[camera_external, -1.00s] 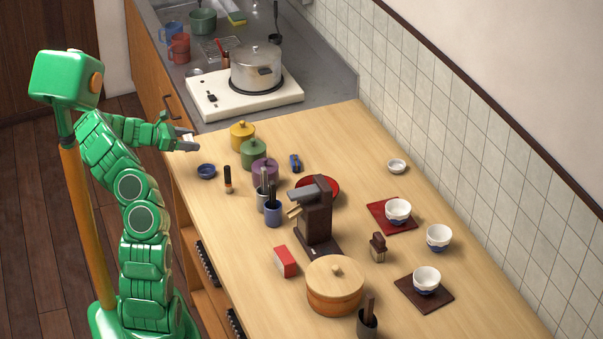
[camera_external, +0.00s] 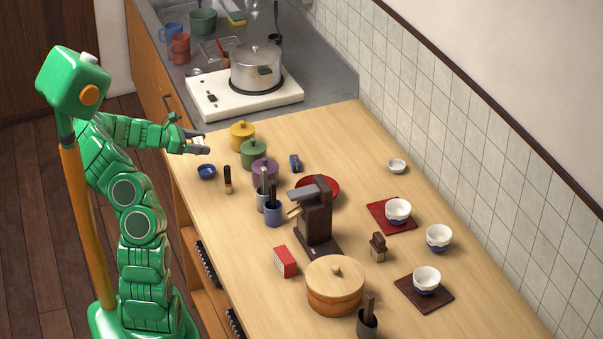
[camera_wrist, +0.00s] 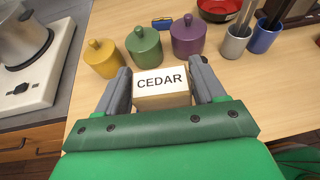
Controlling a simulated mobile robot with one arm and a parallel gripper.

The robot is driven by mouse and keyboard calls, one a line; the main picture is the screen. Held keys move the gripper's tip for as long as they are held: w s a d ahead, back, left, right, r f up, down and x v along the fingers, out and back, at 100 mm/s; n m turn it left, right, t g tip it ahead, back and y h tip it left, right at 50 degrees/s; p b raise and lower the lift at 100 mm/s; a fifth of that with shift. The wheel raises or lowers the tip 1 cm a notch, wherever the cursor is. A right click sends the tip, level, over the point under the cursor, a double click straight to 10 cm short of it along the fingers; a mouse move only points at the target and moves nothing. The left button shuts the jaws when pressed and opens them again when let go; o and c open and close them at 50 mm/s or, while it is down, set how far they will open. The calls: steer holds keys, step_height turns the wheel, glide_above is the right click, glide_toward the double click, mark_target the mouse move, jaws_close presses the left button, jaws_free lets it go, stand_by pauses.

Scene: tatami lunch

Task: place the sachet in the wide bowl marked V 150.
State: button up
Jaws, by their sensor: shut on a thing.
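My gripper (camera_external: 201,143) is shut on a small tan block-like thing with a white face marked CEDAR (camera_wrist: 161,86), which I take to be the sachet. Its pale edge shows between the fingers in the external view (camera_external: 197,140). It is held above the counter's left edge, near the yellow pot. No V 150 mark is legible in either view.
Yellow (camera_external: 242,135), green (camera_external: 253,153) and purple (camera_external: 265,170) lidded pots stand right of my gripper. Beyond are utensil cups (camera_external: 273,214), a dark brown stand (camera_external: 317,215), a red box (camera_external: 285,261) and a round lidded tub (camera_external: 335,290). The counter's far middle is clear.

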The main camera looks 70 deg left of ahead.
steer(key=w+d+r+m+g+h, duration=0.1)
steer(key=w+d+r+m+h, duration=0.1)
steer(key=w+d, duration=0.85)
steer(key=w+d+r+m+h, duration=0.1)
steer(key=w+d+r+h, duration=0.15)
steer(key=w+d, duration=0.85)
steer(key=shift+w+a+f, duration=0.6)
steer(key=shift+w+f, duration=0.9)
steer(key=shift+f, duration=0.1)
steer(key=shift+w+a+f, duration=0.55)
steer(key=shift+w+f, duration=1)
steer(key=shift+f, duration=0.1)
steer(key=shift+w+a+f, duration=0.6)
steer(key=shift+w+f, duration=0.9)
steer(key=shift+f, duration=0.1)
steer(key=shift+f+y, duration=0.35)
steer(key=shift+f, duration=1.2)
steer(key=shift+f, duration=0.35)
steer(key=o, duration=1)
steer(key=shift+r, duration=0.15)
